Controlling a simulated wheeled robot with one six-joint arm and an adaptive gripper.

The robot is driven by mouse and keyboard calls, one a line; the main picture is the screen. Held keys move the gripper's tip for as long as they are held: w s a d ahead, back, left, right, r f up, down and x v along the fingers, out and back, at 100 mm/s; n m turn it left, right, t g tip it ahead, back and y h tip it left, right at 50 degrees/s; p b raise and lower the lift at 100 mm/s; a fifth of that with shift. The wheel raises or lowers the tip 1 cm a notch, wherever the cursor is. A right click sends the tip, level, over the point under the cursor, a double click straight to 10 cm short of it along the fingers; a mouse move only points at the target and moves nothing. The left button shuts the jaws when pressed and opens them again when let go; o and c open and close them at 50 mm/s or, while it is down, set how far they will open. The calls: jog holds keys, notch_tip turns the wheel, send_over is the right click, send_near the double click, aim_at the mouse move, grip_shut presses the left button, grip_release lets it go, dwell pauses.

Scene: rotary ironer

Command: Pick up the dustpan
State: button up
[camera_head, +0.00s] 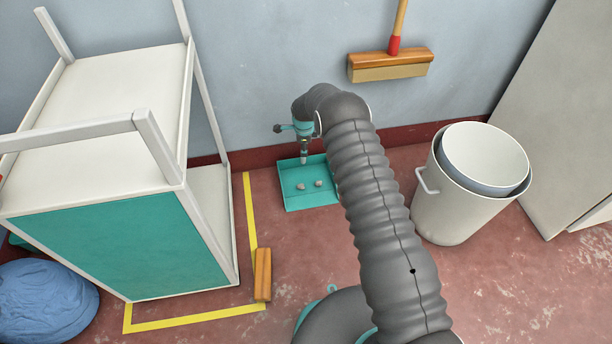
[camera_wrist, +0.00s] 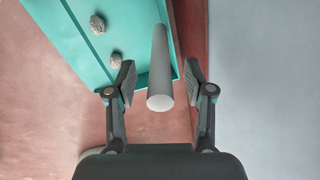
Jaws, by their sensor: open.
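The teal dustpan (camera_head: 302,199) lies on the floor near the wall, partly behind my arm in the head view. Two small grey lumps sit in its pan. In the wrist view the pan (camera_wrist: 73,37) fills the top left, and its grey cylindrical handle (camera_wrist: 160,70) points toward the camera. My gripper (camera_wrist: 160,85) is open, with one finger on each side of the handle. I see a gap between the handle and each finger.
A white and teal cart (camera_head: 130,235) stands at left by yellow floor tape (camera_head: 250,215) and a wooden block (camera_head: 263,275). A white bucket (camera_head: 455,205) stands at right. A broom (camera_head: 390,66) hangs against the wall (camera_head: 255,60).

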grip_shut()
jog(key=shift+r, duration=0.1)
